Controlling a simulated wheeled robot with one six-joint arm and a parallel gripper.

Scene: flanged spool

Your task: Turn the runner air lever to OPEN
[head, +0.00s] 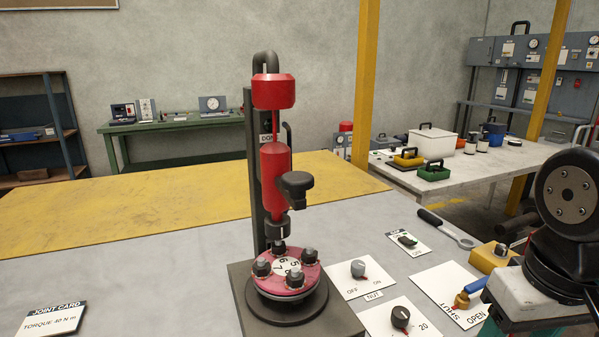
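The runner air lever has a blue handle (475,285) on a brass valve body (462,300), at the lower right of the head view. It sits on a white card (449,281) marked SHUT along its left side and OPEN along its lower edge. The blue handle points up and to the right from the brass body. A small red mark shows at the lower left of the body, beside the SHUT word. My gripper is not in view; only dark links of my arm show at the right edge, close to the lever.
A red runner tool (274,185) stands over a pink flanged spool (300,283) left of the lever. An OFF/ON knob (358,268), a dark knob (400,317), a yellow block (491,257) and a wrench (446,229) lie near. The grey bench front left is mostly clear.

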